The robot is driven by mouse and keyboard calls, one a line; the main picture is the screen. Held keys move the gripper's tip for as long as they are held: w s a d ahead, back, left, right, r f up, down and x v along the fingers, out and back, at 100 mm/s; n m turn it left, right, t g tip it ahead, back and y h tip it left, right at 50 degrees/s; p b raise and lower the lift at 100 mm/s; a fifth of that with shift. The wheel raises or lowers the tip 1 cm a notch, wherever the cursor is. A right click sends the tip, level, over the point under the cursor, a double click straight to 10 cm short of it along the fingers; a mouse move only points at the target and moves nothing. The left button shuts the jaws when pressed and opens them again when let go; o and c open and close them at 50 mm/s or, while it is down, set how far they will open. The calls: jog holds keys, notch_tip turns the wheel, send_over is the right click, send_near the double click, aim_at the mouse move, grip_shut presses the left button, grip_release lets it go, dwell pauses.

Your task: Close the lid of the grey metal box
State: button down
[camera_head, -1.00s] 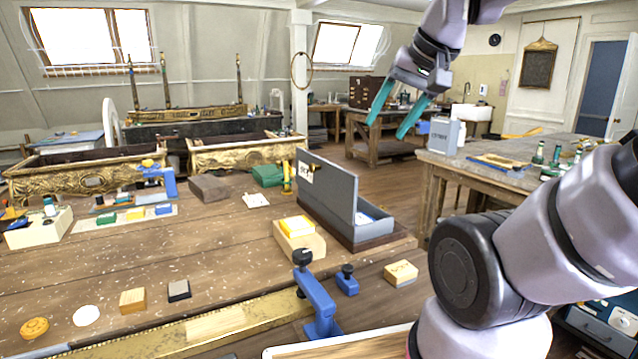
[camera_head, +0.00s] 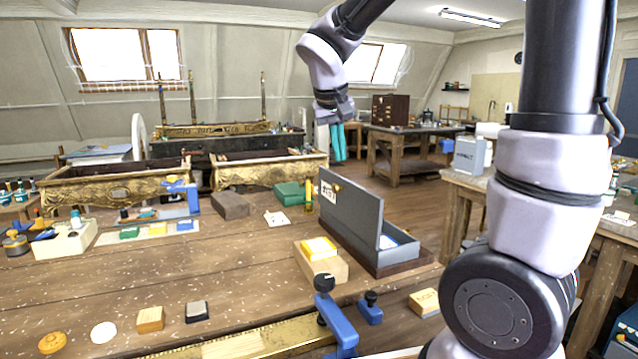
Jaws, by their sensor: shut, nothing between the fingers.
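The grey metal box (camera_head: 383,249) stands near the right end of the wooden workbench. Its lid (camera_head: 352,213) is open and stands roughly upright on the left side of the box, with a white label on it. Part of the inside shows, with something pale and blue in it. My gripper (camera_head: 339,158), with teal fingers pointing down, hangs in the air above and behind the box in the picture. Its fingers are close together and hold nothing. It does not touch the lid.
A wooden block with a yellow top (camera_head: 319,262) stands just left of the box. A blue clamp (camera_head: 337,318) is at the bench's front edge. A green block (camera_head: 288,193) and a brown block (camera_head: 230,205) lie behind. The air above the box is free.

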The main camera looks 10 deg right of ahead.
jog(key=w+a+f+n+t+h, duration=0.1)
jog(key=w+a+f+n+h, duration=0.15)
jog(key=w+a, duration=0.45)
jog(key=d+x, duration=0.1)
jog(key=x, duration=1)
jog(key=shift+d+m+y, duration=0.35)
jog(key=shift+d, duration=0.2)
jog(key=shift+w+r, duration=0.1)
jog(key=shift+r, duration=0.05)
